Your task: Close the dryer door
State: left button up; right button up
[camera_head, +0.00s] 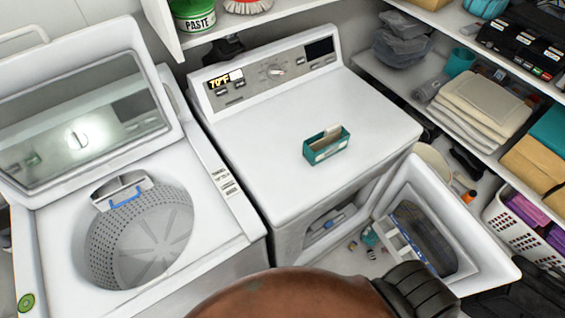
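The white dryer (317,108) stands in the middle of the head view. Its door (475,240) is open, swung out from the right end of the dryer's front. The door's inner side, with a dark recessed panel (424,236), faces left. Part of the dryer opening (328,222) shows in the front face to the left of the door. Neither of my grippers shows in this view. The lower part of the dryer front is hidden at the bottom of the picture.
A top-loading washer (234,222) with its lid (85,105) up stands left of the dryer. A small green box (326,150) sits on the dryer top. Loaded shelves (410,88) and a white basket (510,228) are at the right. Small items lie on the floor beside the door.

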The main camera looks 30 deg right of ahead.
aim_at(467, 257)
jog(key=u, duration=1.35)
jog(key=k, duration=2.05)
jog(key=z, duration=1.95)
